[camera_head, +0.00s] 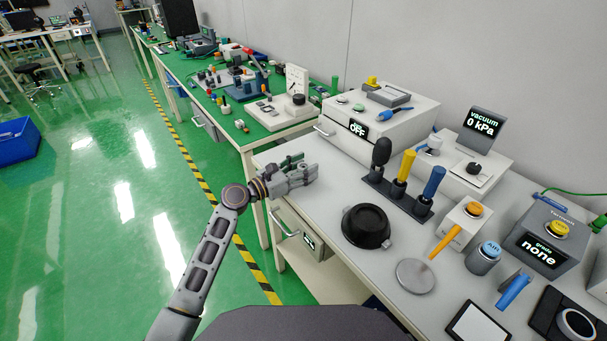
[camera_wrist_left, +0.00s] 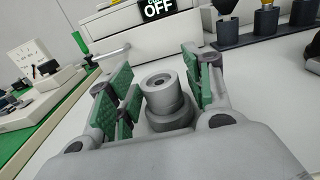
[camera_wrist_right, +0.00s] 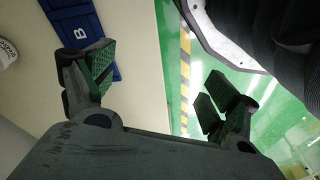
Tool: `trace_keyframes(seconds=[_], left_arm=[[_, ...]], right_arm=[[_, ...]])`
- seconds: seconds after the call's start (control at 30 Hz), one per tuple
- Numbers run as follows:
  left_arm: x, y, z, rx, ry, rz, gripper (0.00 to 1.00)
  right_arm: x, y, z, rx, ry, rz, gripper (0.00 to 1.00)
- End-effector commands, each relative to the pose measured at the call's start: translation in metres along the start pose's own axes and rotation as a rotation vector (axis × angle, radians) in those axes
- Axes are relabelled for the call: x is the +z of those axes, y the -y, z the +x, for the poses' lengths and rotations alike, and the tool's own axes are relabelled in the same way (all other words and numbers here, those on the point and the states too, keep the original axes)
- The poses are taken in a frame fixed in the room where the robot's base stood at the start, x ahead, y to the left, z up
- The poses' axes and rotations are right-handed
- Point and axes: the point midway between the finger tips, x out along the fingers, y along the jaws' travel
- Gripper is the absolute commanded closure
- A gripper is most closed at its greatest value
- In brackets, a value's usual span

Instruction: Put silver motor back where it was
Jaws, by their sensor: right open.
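The silver motor (camera_wrist_left: 166,96) is a grey stepped cylinder with a hole in its top. In the left wrist view it sits between the green pads of my left gripper (camera_wrist_left: 162,85), which is shut on it. In the head view my left gripper (camera_head: 290,172) is at the left edge of the near grey workbench, and the motor is hard to make out there. My right gripper (camera_wrist_right: 158,95) is open and empty. It shows only in its wrist view, above a pale surface and the green floor.
The grey workbench (camera_head: 335,185) has bare room near the left gripper. A white drawer unit reading OFF (camera_head: 380,115) stands behind it. A black round pot (camera_head: 367,226), a tool rack (camera_head: 398,196) and a grey disc (camera_head: 415,276) stand rightward. A green bench (camera_head: 258,128) adjoins left.

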Motion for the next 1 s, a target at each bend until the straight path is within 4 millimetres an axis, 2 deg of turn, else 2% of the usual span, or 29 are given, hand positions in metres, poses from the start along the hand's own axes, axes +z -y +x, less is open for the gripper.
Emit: trace_keyframes(seconds=[0.03,0.27,0.73,0.87,1.0], left_arm=[[0.000,0.000,0.000,0.000,0.000,0.000,0.60],[0.001,0.000,0.000,0.000,0.001,0.000,0.88],[0.006,0.000,0.000,0.000,0.001,0.001,0.88],[0.013,0.000,0.000,0.000,0.002,0.000,0.88],[0.023,0.000,0.000,0.000,0.002,0.001,0.88]], right_arm=[[0.000,0.000,0.001,0.000,0.001,0.000,0.12],[-0.002,-0.001,0.000,0.001,-0.002,0.000,0.12],[-0.009,-0.002,-0.002,0.003,-0.020,0.000,0.12],[-0.004,-0.002,0.007,0.005,-0.017,0.002,0.12],[0.001,-0.007,0.025,0.012,-0.015,0.004,0.12]])
